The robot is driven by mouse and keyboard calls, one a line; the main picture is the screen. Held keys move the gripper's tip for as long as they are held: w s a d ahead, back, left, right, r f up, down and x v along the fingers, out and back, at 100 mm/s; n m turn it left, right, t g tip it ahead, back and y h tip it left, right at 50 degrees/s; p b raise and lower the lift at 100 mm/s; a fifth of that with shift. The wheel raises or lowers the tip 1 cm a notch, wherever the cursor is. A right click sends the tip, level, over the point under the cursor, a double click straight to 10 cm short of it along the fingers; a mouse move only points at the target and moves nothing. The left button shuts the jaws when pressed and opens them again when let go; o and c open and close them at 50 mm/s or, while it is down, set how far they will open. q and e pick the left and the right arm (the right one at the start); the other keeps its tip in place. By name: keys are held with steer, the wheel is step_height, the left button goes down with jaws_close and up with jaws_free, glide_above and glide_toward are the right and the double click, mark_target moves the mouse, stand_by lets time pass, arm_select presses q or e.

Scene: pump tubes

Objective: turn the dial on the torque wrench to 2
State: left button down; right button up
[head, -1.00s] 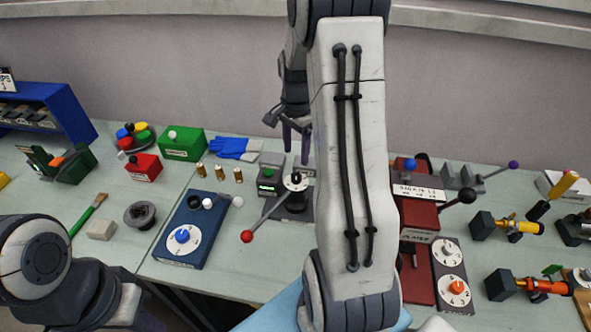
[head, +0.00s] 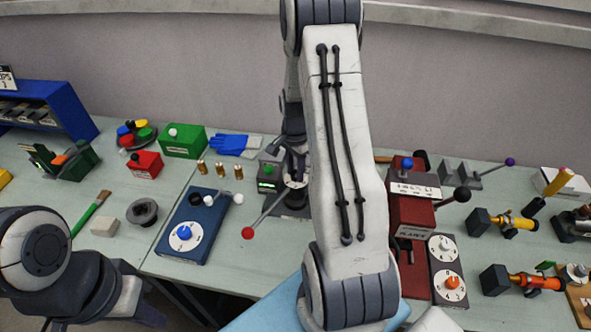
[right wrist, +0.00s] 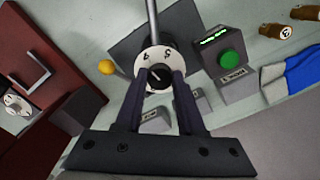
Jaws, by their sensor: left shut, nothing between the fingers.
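The torque wrench's round white dial (right wrist: 152,55) has a black knob (right wrist: 160,77) at its centre. The figures 4 and 5 show on its far side; the near side is hidden by my fingers, and I cannot tell the setting. A metal rod (right wrist: 152,22) runs out from it, ending in a red ball (head: 248,233) in the head view. My right gripper (right wrist: 162,76) is down at the dial, fingers apart on either side of the knob; contact is unclear. In the head view my right arm covers part of the wrench. My left arm is at lower left, its fingers not visible.
A box with a green button (right wrist: 231,62) stands close beside the dial. A blue box with a blue-knobbed dial (head: 184,236) lies to the left. A red press (head: 409,210) and a two-dial panel (head: 446,268) stand to the right. Brass cylinders (head: 220,170) and blue gloves (head: 232,144) lie behind.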

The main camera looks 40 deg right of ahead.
jaws_close()
